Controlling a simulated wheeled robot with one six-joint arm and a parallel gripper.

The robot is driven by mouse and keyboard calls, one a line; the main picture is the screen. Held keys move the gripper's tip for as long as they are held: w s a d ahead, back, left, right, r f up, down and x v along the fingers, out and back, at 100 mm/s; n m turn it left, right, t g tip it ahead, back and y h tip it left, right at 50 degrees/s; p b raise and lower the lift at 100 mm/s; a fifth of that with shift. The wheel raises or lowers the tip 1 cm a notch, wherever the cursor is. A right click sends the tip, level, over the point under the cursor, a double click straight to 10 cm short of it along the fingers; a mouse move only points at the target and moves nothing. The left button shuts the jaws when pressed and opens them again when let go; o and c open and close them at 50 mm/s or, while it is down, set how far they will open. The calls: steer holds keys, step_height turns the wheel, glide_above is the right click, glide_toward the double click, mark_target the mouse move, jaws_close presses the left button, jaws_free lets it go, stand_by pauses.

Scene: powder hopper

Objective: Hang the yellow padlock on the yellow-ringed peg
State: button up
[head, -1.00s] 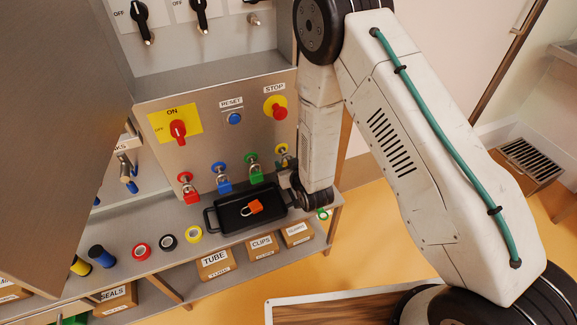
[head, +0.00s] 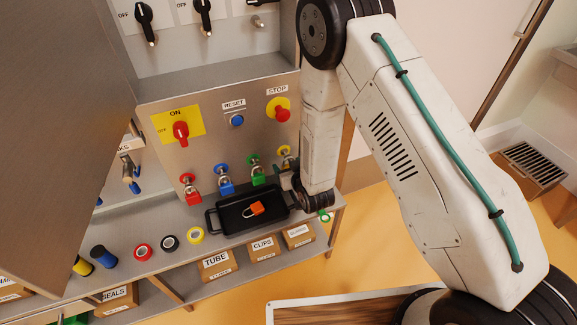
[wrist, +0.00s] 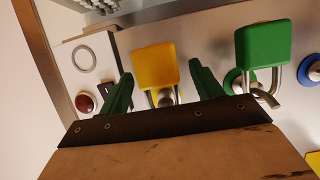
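The yellow padlock (wrist: 156,66) shows in the wrist view between the two green fingers of my gripper (wrist: 161,72). The fingers are apart, with a gap visible on each side of the padlock body. Its shackle points toward the panel and overlaps a peg; it looks hung there, though my gripper's dark edge hides part of it. In the head view the yellow-ringed peg (head: 286,153) is at the right end of the peg row, partly behind my arm. My gripper is mostly hidden there.
A green padlock (wrist: 263,43) hangs on the neighbouring peg, close to my gripper. Blue (head: 226,187) and red (head: 194,195) padlocks hang farther left. A black tray (head: 237,221) holding an orange padlock (head: 257,208) stands below. The red stop button (head: 280,114) is above the pegs.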

steer(key=s+d+f+g+h, duration=0.1)
steer(key=s+d+g, duration=0.25)
steer(key=s, duration=0.35)
steer(key=s+d+f+g+h, duration=0.1)
steer(key=s+d+g+h, duration=0.1)
steer(key=s+g, duration=0.45)
steer(key=s+d+r+m, duration=0.1)
steer(key=s+d+r, duration=0.4)
steer(key=r, duration=0.8)
steer(key=s+d+r+m+g, duration=0.1)
steer(key=s+d+r, duration=0.4)
steer(key=s+r, duration=0.5)
steer(key=s+d+r+m+h, duration=0.1)
steer(key=s+d+r, duration=0.4)
steer(key=r, duration=1.3)
steer(key=s, duration=0.3)
steer(key=shift+d+r, duration=0.2)
steer(key=shift+d, duration=0.05)
